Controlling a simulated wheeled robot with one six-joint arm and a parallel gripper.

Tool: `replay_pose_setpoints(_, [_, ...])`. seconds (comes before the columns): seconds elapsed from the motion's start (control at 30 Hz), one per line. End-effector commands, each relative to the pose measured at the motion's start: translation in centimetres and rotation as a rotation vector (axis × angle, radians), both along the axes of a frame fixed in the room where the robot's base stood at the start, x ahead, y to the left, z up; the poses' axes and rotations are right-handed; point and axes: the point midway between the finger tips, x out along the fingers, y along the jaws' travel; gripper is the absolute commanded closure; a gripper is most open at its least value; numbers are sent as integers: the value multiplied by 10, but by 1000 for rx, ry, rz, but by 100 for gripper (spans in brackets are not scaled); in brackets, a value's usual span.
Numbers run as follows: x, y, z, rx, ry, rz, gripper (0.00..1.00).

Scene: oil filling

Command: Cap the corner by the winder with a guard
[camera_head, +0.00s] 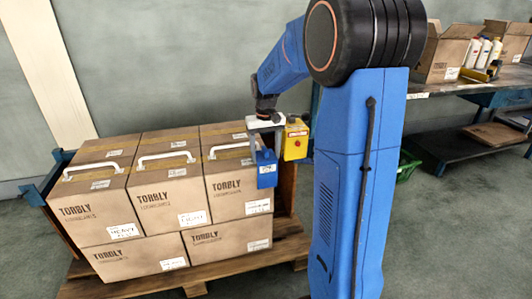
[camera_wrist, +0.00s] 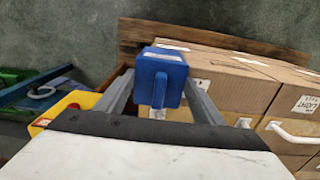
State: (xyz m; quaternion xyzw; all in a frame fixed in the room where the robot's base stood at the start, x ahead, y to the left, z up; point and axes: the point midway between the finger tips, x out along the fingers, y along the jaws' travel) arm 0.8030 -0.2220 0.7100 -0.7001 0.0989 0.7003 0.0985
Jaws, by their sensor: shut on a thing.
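My gripper (camera_head: 265,140) is shut on a blue corner guard (camera_head: 266,168) with a white label. In the wrist view the guard (camera_wrist: 162,75) sits between the two grey fingers (camera_wrist: 160,95). In the head view it overlaps the upper right front corner of the right-hand top carton (camera_head: 238,186). I cannot tell whether it touches the carton, and it hides that corner. A yellow box with a red spot (camera_head: 295,141), possibly the winder, is just right of my gripper. A yellow part also shows at left in the wrist view (camera_wrist: 68,103).
Several brown cartons (camera_head: 90,212) with white handles are stacked on a wooden pallet (camera_head: 225,270). A workbench (camera_head: 460,88) with open boxes and white bottles stands at the right. The grey floor (camera_head: 440,220) in front of the bench is mostly clear.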

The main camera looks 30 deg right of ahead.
Motion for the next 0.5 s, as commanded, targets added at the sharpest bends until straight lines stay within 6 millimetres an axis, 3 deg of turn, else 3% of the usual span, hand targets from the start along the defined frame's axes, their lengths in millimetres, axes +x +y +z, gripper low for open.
replay_pose_setpoints(0.03, [0, 0, 0, 0, 0, 0, 36])
replay_pose_setpoints(0.1, [0, 0, 0, 0, 0, 0, 19])
replay_pose_setpoints(0.13, [0, 0, 0, 0, 0, 0, 16])
replay_pose_setpoints(0.5, [0, 0, 4, 0, -1, 0, 16])
